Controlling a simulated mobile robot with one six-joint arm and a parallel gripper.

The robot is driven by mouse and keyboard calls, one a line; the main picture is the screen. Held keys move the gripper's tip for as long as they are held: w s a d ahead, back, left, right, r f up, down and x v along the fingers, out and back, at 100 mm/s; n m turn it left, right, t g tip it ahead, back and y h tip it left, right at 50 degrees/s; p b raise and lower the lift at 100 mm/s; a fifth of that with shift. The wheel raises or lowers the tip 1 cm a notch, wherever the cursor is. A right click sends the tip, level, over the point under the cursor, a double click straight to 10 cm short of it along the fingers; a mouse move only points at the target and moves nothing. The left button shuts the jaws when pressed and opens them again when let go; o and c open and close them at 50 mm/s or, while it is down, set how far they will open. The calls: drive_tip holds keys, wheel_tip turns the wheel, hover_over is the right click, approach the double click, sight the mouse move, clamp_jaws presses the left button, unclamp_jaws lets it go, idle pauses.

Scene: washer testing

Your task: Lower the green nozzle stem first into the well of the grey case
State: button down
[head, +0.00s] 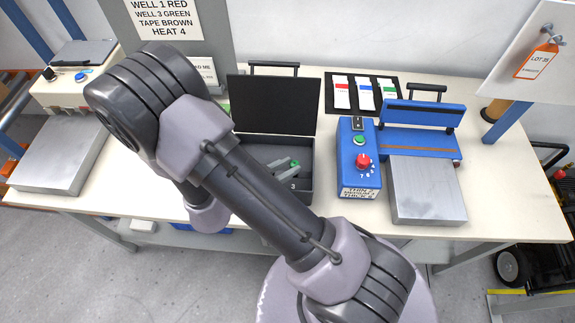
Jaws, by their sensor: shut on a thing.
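The grey case (307,150) stands open on the table, its dark lid (273,104) raised at the back. A "3" shows near its front inside edge. I cannot tell how high the nozzle is above the well. My arm crosses in front and hides the left part of the case.
A blue control box (358,160) with a red knob stands close right of the case, beside a blue sealer (420,120) with a metal plate (426,190). Behind lies a black mat (349,106) with colored strips. A sign (170,22) reads "WELL 3 GREEN".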

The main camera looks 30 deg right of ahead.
drive_tip(key=shift+f, duration=0.7)
idle(0.5)
drive_tip(key=shift+f, duration=0.3)
drive_tip(key=shift+f, duration=0.3)
drive_tip(key=c, duration=1.1)
unclamp_jaws()
drive_tip(key=shift+c, duration=0.2)
drive_tip(key=shift+b, duration=0.3)
drive_tip(key=shift+s, duration=0.1)
drive_tip(key=p+v, duration=0.5)
drive_tip(key=v, duration=1.2)
drive_tip(key=shift+a+r, duration=0.2)
